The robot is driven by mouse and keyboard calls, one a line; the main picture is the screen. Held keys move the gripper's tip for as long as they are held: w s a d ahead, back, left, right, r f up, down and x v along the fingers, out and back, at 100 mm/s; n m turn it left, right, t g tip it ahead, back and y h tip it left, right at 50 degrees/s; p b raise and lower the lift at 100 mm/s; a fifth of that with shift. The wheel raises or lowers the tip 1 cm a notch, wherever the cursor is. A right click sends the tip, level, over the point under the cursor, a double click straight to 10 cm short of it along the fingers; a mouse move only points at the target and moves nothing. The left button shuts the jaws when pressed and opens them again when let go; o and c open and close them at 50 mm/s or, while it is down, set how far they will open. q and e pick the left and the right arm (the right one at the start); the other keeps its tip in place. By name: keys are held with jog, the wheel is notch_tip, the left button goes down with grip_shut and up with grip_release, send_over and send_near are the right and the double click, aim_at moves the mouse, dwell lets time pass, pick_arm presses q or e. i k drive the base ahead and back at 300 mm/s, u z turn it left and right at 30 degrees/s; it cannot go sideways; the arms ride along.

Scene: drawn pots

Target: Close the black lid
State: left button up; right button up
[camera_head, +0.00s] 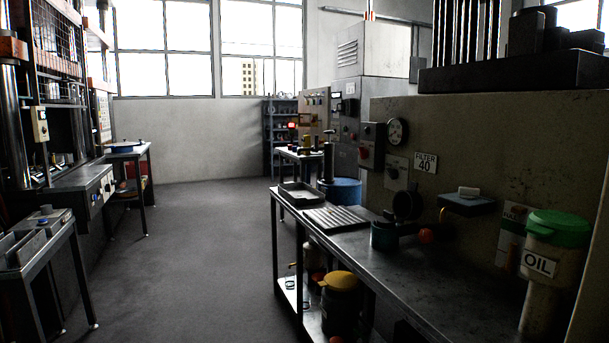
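A small dark green pot (384,237) stands on the metal workbench (345,240) at the right. A black round piece (407,205) stands upright just above and to the right of the pot. It looks like a black lid tilted open, but I cannot tell clearly whether it joins the pot. Neither of my grippers is in view.
An oil container (538,265) with a green lid stands at the bench's right end. A grey tray (300,195) and a ribbed plate (335,219) lie left of the pot. A yellow-lidded container (340,305) is on the lower shelf. The floor (200,250) left of the bench is clear.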

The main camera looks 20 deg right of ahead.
aim_at(409, 204)
jog(key=z, duration=0.1)
jog(key=i, duration=2.05)
jog(key=z, duration=0.8)
